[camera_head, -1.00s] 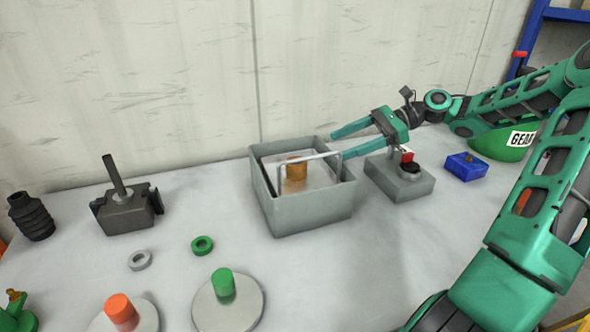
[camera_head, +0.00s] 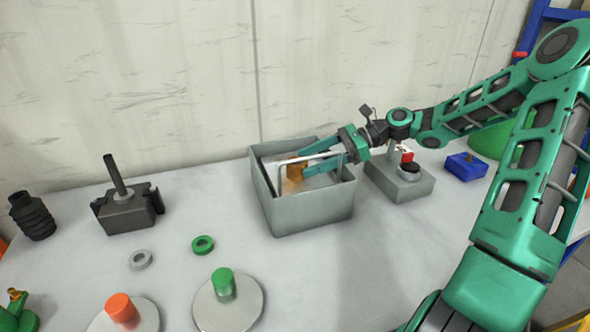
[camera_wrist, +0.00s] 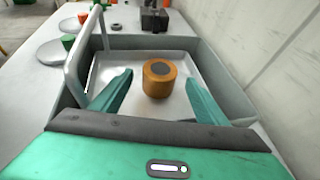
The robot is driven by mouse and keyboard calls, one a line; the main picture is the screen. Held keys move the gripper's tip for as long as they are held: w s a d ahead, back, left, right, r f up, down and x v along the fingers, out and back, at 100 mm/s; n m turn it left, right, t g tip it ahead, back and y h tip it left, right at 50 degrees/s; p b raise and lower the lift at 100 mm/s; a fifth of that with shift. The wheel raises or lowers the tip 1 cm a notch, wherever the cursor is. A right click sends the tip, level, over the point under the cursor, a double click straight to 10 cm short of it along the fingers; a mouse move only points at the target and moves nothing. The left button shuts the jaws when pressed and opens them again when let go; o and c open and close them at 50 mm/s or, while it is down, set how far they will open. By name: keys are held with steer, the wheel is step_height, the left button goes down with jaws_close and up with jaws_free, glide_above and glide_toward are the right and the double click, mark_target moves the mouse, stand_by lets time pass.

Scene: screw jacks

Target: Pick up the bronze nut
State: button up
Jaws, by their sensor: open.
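The bronze nut (camera_wrist: 158,79) is a short orange-brown cylinder with a dark round centre on top. It stands upright on the floor of a grey open box (camera_head: 310,211), and in the head view the nut (camera_head: 292,174) is partly hidden by my gripper and the box's handle. My gripper (camera_head: 297,165) reaches into the box from the right. In the wrist view its two green fingers (camera_wrist: 160,85) are open, one on each side of the nut, with visible gaps and nothing held.
A thin grey bar handle (camera_head: 310,158) rises over the box, close to my fingers. A grey block with a red part (camera_head: 400,184) stands right of the box. A green ring (camera_head: 203,244) and green-knobbed disc (camera_head: 226,304) lie left, with clear table between.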

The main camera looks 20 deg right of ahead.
steer(key=x, duration=0.2)
steer(key=shift+w+a+f, duration=0.1)
steer(key=shift+a+f, duration=0.05)
steer(key=shift+a, duration=0.1)
jaws_close()
